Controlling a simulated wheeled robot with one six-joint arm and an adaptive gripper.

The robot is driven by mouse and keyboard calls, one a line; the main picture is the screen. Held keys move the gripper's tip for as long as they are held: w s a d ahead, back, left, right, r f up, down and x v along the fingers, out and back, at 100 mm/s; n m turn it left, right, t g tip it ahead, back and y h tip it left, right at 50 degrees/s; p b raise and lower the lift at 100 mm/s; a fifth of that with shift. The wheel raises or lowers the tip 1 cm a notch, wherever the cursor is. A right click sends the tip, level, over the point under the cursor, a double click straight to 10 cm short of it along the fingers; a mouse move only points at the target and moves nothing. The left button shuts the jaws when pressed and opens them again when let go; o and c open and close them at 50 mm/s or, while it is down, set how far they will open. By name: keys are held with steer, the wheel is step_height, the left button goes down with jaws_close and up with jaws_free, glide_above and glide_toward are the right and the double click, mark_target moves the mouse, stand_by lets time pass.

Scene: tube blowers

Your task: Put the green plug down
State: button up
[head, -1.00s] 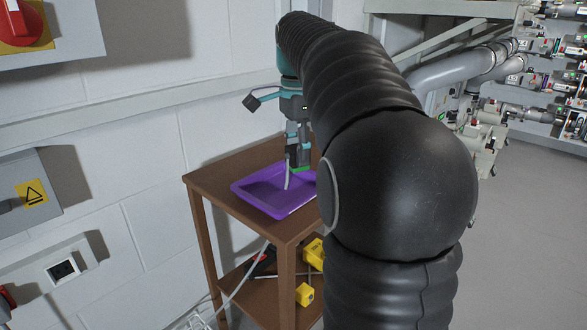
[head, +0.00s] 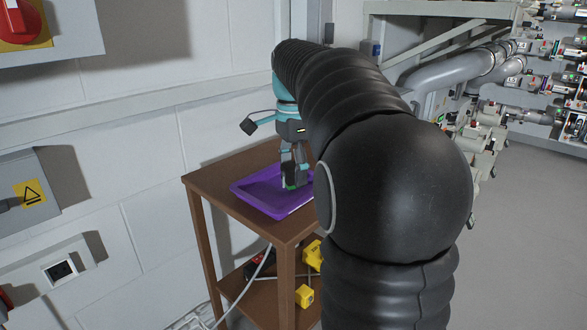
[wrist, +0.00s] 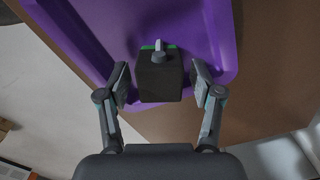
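The green plug shows in the wrist view (wrist: 160,80) as a dark block with a green edge and a grey piece on its top end. It is at the purple tray (wrist: 85,30) and looks to rest on it. My gripper (wrist: 160,85) has its fingers on both sides of the plug, with a gap on each side. In the head view my gripper (head: 292,180) is low over the purple tray (head: 262,203), and a bit of the green plug (head: 290,184) shows at the fingertips. My arm hides the tray's right side.
The tray lies on a brown table (head: 215,178) against the white wall. A lower shelf holds yellow items (head: 304,295) and a grey cable (head: 245,285). Pipes and machinery (head: 500,60) stand at the back right.

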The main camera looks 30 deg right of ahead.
mark_target(294, 166)
step_height(294, 166, up, 12)
steer(key=p, duration=0.1)
steer(key=shift+p, duration=0.3)
stand_by(0.3)
stand_by(0.4)
